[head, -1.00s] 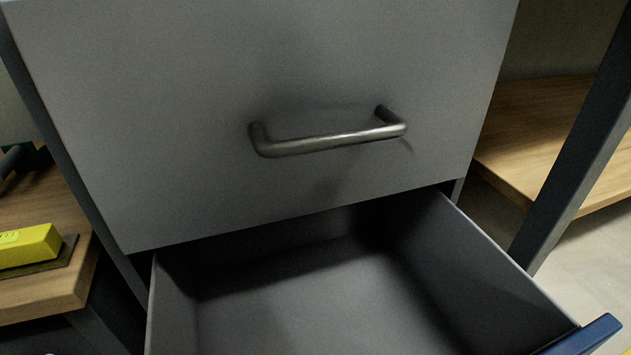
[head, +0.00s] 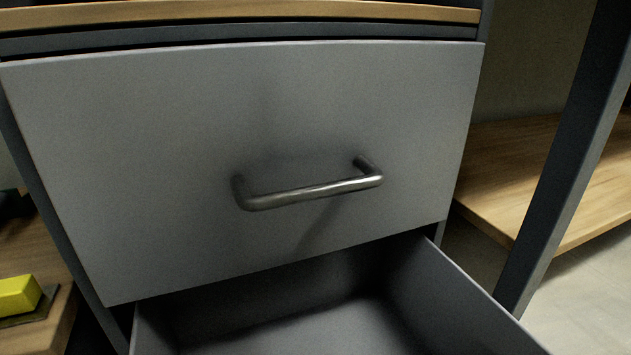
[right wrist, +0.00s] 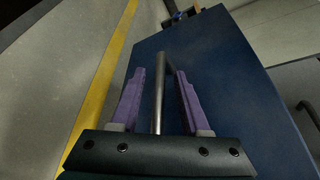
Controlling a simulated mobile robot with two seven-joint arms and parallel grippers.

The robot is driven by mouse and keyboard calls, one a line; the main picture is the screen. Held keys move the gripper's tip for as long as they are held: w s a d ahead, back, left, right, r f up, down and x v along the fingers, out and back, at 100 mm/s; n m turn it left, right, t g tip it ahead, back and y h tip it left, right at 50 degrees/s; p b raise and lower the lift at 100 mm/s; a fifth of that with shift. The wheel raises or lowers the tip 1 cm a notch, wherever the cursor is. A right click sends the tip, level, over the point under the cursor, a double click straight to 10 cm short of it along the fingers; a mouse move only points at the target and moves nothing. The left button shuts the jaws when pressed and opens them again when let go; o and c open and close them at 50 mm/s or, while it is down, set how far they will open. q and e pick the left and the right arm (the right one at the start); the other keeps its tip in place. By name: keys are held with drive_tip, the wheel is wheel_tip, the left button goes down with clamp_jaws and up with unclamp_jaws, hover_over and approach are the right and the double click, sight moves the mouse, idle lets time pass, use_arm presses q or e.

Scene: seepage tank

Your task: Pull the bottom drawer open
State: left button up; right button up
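The bottom drawer (head: 440,285) stands open below a closed grey drawer front (head: 150,150) in the head view. Its dark inside is empty where I can see it; its front end is below the picture. In the right wrist view a blue drawer front (right wrist: 250,100) carries a metal bar handle (right wrist: 158,95). My right gripper (right wrist: 160,75) has its purple fingers on either side of this handle, with a visible gap on both sides, so it is open. My left gripper is in no view.
The upper grey drawer has its own metal handle (head: 310,190). A wooden top edge (head: 240,12) runs above it. A yellow block (head: 18,294) lies on a wooden shelf at left. At right are a dark post (head: 560,170) and another wooden shelf (head: 510,170).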

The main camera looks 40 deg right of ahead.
drive_tip(key=shift+d, duration=0.1)
drive_tip(key=shift+s+d+r, duration=0.1)
drive_tip(key=shift+s+d, duration=0.15)
drive_tip(key=shift+d, duration=0.05)
drive_tip(key=v, duration=0.9)
